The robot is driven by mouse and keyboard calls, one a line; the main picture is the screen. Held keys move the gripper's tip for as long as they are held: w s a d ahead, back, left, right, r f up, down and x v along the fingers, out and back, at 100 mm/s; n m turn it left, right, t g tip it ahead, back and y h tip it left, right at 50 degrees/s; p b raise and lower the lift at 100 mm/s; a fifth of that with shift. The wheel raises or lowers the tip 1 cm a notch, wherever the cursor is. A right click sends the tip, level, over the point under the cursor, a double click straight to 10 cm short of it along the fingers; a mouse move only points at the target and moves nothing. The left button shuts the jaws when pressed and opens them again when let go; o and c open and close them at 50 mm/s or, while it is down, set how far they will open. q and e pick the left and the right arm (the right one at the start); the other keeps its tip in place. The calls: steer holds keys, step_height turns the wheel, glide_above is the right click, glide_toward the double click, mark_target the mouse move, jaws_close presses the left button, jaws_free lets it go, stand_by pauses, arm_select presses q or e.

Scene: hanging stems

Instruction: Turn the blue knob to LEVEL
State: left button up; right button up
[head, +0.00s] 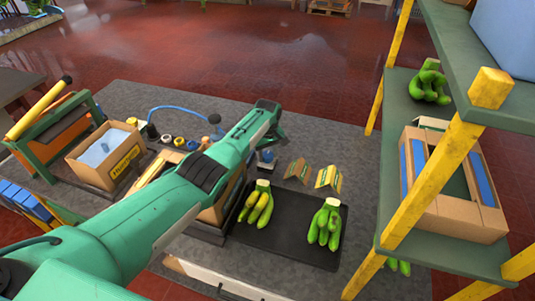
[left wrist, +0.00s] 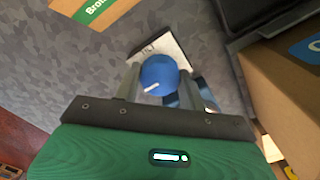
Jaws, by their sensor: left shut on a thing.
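The blue knob (left wrist: 158,75) is round with a white pointer mark that points to the lower left in the left wrist view. My left gripper (left wrist: 160,88) is shut on the knob, one finger on each side. In the head view, the left gripper (head: 270,135) shows at the end of my green arm, above the blue knob (head: 267,156), which is partly hidden. My right gripper is not in view.
A dark mat (head: 285,234) with green banana bunches lies in front. Two folded cards (head: 328,176) stand to the right. Cardboard boxes (head: 105,155) stand at the left. A green shelf with yellow posts (head: 425,185) rises at the right.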

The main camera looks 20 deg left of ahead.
mark_target(267, 154)
arm_select(q)
steer(key=shift+w+r, duration=0.1)
steer(key=shift+r, duration=0.05)
steer(key=o, duration=1)
steer(key=shift+r, duration=0.35)
step_height(267, 154, up, 13)
steer(key=shift+b, duration=1)
